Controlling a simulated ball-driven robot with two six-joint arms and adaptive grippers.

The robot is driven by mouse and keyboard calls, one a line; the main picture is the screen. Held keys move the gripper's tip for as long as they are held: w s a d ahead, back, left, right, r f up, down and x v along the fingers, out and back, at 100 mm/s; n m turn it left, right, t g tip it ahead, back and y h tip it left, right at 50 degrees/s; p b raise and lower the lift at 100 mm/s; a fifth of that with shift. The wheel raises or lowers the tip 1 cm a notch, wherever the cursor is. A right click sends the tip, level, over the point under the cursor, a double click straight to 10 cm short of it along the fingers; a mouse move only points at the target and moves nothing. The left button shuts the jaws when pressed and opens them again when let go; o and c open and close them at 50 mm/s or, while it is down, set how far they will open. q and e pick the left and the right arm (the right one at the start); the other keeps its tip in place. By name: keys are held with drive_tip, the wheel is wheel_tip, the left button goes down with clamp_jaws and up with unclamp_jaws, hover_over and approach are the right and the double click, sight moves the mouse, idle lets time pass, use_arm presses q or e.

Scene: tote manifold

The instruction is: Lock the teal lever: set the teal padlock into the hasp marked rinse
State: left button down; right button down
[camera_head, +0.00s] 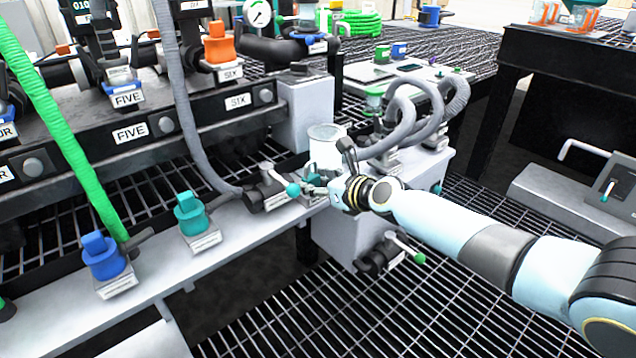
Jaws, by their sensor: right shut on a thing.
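The teal lever ends in a round teal knob (293,189) beside a dark valve body on the grey ledge, near the picture's middle. My right gripper (309,188) reaches in from the right, low over the ledge, and is shut with its fingertips at this knob. The fingers partly hide what lies between them. A teal block-shaped fitting (191,210) stands on a labelled base farther left on the ledge; its label is too small to read. I cannot make out a teal padlock or a hasp marked rinse. My left gripper is not in view.
A green-knobbed lever (418,258) sits below the ledge. A blue fitting (103,257) and a green hose (55,130) are at left. Open grating lies below.

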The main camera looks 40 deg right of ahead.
drive_tip(key=shift+s+a+f, duration=0.1)
drive_tip(key=shift+s+f, duration=0.15)
drive_tip(key=shift+f, duration=0.25)
drive_tip(key=shift+s+f, duration=0.25)
drive_tip(key=shift+f, duration=0.25)
drive_tip(key=c, duration=1.1)
unclamp_jaws()
drive_tip(key=o, duration=0.4)
drive_tip(key=shift+w+a+f, duration=0.1)
drive_tip(key=shift+w+f, duration=0.05)
drive_tip(key=shift+w, duration=0.1)
drive_tip(key=shift+o, duration=0.2)
drive_tip(key=shift+s, duration=0.15)
drive_tip(key=s+r, duration=0.4)
drive_tip(key=s, duration=0.1)
drive_tip(key=shift+s+d+r, duration=0.3)
drive_tip(key=shift+r, duration=0.05)
